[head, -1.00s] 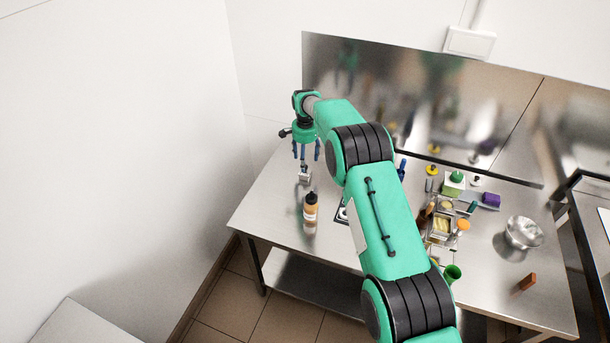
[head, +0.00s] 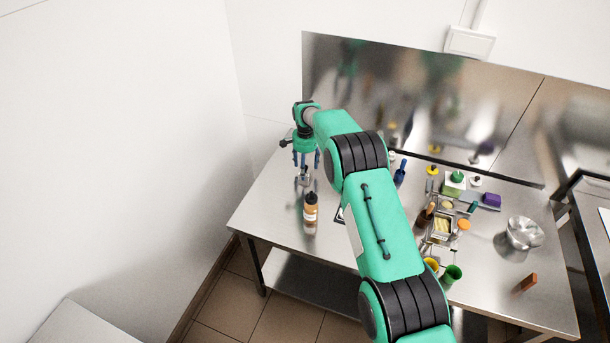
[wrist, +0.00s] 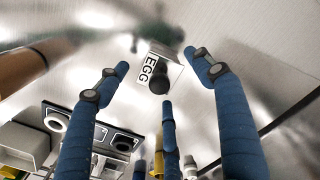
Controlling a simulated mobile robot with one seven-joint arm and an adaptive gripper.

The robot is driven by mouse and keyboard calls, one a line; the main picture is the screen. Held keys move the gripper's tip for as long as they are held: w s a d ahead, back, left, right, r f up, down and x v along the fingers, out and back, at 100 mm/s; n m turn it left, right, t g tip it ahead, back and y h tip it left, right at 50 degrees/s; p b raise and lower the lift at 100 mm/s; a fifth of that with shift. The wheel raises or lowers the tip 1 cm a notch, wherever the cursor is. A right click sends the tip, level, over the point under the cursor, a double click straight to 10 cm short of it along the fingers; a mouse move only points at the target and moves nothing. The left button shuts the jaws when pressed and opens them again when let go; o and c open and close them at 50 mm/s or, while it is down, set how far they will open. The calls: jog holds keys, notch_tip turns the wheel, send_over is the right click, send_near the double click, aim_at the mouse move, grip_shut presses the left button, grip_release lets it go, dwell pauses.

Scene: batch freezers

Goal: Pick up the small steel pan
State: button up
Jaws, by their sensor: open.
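A small steel pan (head: 303,180) stands near the left end of the steel table. In the wrist view it shows as a squarish steel top (wrist: 176,73) with a white EGG label and a round black knob. My gripper (head: 305,163) is just above it, pointing down. In the wrist view the three blue fingers of my gripper (wrist: 160,76) are spread around the pan's top, open and empty. I cannot tell whether any finger touches the pan. The pan's lower part is hard to make out.
A dark panel with round holes (wrist: 105,128) lies nearby. Several small containers, a steel bowl (head: 524,233) and a brown block (head: 526,283) are at the right. A steel backsplash (head: 440,100) rises behind.

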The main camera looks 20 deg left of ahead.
jog(key=shift+f, duration=0.95)
jog(key=c, duration=1.1)
jog(key=o, duration=1.1)
jog(key=shift+r, duration=0.1)
notch_tip(320, 180, up, 14)
jog(key=p, duration=0.1)
jog(key=shift+f, duration=0.2)
